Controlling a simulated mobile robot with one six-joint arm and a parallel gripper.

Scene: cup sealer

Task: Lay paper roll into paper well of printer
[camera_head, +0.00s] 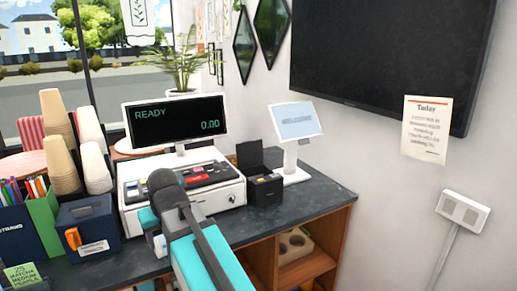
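The printer (264,190) is a small black box on the dark counter, right of the cash register, with its lid (250,156) raised. The inside of its paper well is too small to make out. My teal and grey arm reaches up from the bottom centre. My gripper (152,232) is partly hidden behind my arm, in front of the register and left of the printer. A small whitish piece (159,245) shows beside the gripper. I cannot tell whether it is the paper roll or part of the gripper. No paper roll can be clearly made out elsewhere.
The register (232,192) has a READY display (178,122) behind it. A white tablet stand (294,160) is behind the printer's right side. Cup stacks (60,140) and a dark blue box (88,225) crowd the left. The counter's right end (325,198) is clear.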

